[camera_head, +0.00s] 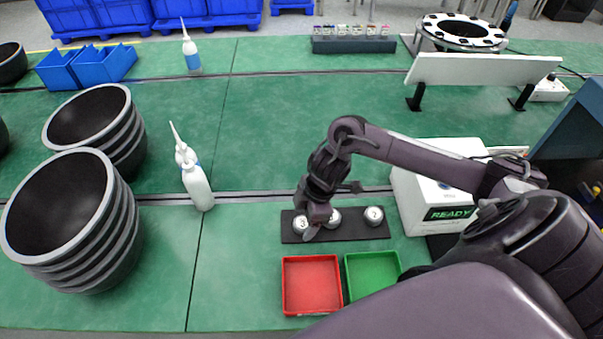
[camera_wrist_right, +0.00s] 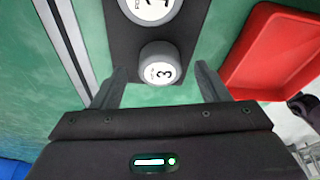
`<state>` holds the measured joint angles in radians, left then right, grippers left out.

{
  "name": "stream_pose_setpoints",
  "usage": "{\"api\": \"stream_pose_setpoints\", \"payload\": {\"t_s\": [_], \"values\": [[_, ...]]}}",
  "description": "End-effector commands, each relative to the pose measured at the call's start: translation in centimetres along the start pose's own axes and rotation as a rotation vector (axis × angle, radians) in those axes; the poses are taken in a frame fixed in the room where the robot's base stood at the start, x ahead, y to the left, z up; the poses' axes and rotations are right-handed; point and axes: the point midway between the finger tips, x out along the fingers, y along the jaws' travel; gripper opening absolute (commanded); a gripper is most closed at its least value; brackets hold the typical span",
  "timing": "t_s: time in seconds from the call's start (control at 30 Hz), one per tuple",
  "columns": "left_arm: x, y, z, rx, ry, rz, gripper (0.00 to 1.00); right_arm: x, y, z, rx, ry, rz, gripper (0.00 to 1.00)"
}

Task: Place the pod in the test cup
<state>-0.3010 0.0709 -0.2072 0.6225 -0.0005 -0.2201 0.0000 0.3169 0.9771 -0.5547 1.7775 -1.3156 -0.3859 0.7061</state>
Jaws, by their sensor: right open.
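A black strip (camera_head: 352,228) on the green table holds three white round pods in a row. The pod marked 3 (camera_head: 300,225) is at its left end, a middle pod (camera_head: 334,217) is partly behind my gripper, and a third pod (camera_head: 374,215) is at the right. My right gripper (camera_head: 314,222) points down at the left end. In the right wrist view my open right gripper (camera_wrist_right: 161,78) has its fingers on either side of pod 3 (camera_wrist_right: 160,66), with gaps showing. I cannot make out a test cup. My left gripper is not in view.
A white box (camera_head: 420,200) with a READY display stands right of the strip, partly behind my arm. A red tray (camera_head: 312,286) and a green tray (camera_head: 368,271) lie in front. White bottles (camera_head: 196,184) and large dark bowls (camera_head: 80,220) stand left.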

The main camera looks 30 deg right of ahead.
Motion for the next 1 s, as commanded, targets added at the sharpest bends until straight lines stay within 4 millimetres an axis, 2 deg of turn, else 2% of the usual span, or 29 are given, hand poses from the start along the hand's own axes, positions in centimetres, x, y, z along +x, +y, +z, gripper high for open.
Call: {"api": "stream_pose_setpoints", "payload": {"t_s": [0.13,0.33,0.7,0.77,1.0], "values": [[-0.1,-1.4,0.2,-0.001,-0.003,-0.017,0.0,1.1,-0.1,0.0,0.001,0.0,-0.001,0.68],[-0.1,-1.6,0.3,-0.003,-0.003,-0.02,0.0,1.2,0.0,0.1,0.0,-0.001,0.0,0.68],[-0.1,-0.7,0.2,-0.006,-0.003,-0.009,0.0,1.1,0.0,0.1,0.0,-0.001,0.0,0.21],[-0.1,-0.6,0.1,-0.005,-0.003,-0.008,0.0,1.1,0.0,0.1,0.0,-0.001,0.0,0.16],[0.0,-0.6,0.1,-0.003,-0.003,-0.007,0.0,0.9,0.0,0.0,0.0,0.0,0.001,0.16]]}}
